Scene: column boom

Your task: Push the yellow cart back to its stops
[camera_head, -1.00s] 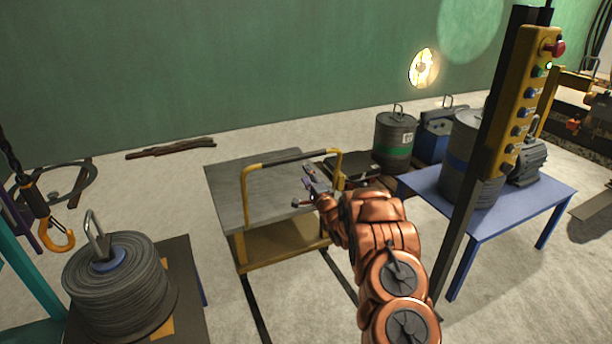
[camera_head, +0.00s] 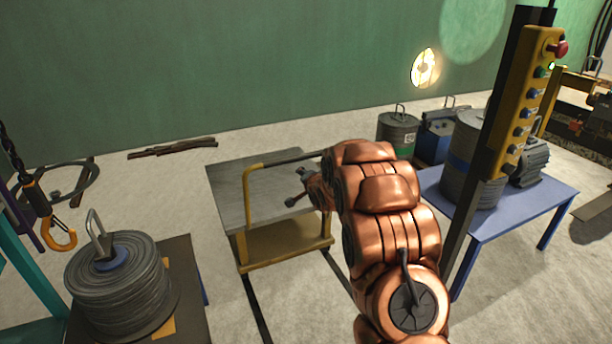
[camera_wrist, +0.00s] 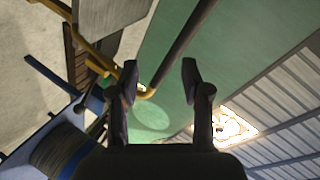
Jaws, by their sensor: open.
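The yellow cart (camera_head: 285,252) stands on the floor with a grey top (camera_head: 232,188). Its yellow handle (camera_head: 248,205) rises at the near side with a dark grip bar (camera_head: 285,160); my arm hides its right end. My gripper (camera_head: 298,188) is open and empty, below the grip bar in the head view and over the cart top. In the wrist view the open fingers (camera_wrist: 158,78) frame a bend of the yellow handle (camera_wrist: 146,93), with the dark grip (camera_wrist: 188,38) running up between them. I cannot tell whether they touch it. The stops are not made out.
Dark floor rails (camera_head: 256,310) run from the cart toward me. A blue table (camera_head: 490,215) with a drum stands right, behind a post with a yellow button box (camera_head: 522,105). A cable reel (camera_head: 118,285) and hook (camera_head: 60,235) are left.

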